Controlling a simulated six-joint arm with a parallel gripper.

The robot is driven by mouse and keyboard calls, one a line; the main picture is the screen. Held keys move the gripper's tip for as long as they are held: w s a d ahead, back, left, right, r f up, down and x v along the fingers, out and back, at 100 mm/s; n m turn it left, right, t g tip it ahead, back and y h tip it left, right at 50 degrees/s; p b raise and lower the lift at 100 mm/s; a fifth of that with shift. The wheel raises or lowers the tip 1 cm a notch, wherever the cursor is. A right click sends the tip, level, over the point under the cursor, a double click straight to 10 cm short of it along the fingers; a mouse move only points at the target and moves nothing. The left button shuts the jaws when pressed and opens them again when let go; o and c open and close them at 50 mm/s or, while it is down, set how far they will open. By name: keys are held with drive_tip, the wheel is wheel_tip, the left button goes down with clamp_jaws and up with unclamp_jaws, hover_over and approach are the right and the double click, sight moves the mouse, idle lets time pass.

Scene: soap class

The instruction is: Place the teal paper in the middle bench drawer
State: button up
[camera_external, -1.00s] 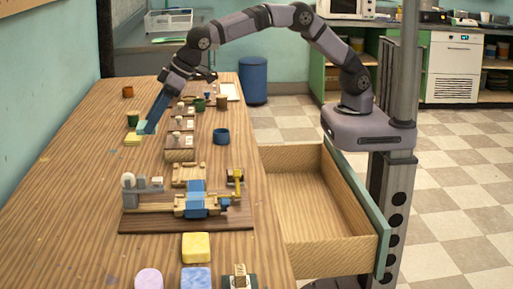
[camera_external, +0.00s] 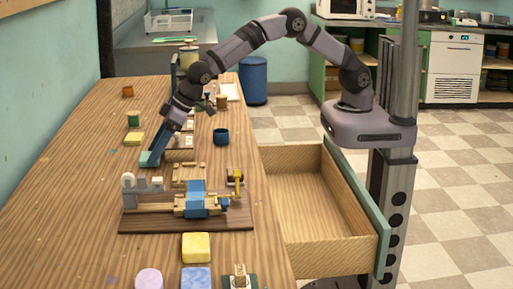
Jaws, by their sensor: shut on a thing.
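My gripper (camera_external: 161,146) is low over the left-middle of the wooden bench, behind the soap press. It is shut on a flat teal piece, the teal paper (camera_external: 150,159), which hangs tilted from the jaws. The fingers are too small to make out clearly. I cannot tell whether the paper touches the bench top. A bench drawer (camera_external: 372,226) with a teal front is pulled open at the right side of the bench. Its visible inside is bare wood and empty. Other drawers do not show.
The soap press (camera_external: 185,212) stands on a board between my gripper and the near bench end. Yellow (camera_external: 196,247), blue (camera_external: 196,279) and lilac soaps lie in front. A blue cup (camera_external: 221,136), a green spool (camera_external: 134,119) and a yellow block (camera_external: 133,139) stand farther back.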

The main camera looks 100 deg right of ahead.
drive_tip(key=shift+f, duration=0.3)
drive_tip(key=o, duration=1)
drive_tip(key=shift+r, duration=0.1)
drive_tip(key=shift+r, duration=0.2)
drive_tip(key=b+v, duration=0.2)
drive_tip(key=v, duration=0.9)
drive_tip(key=shift+s+r, duration=0.25)
drive_tip(key=shift+r, duration=0.05)
drive_tip(key=shift+d, duration=0.1)
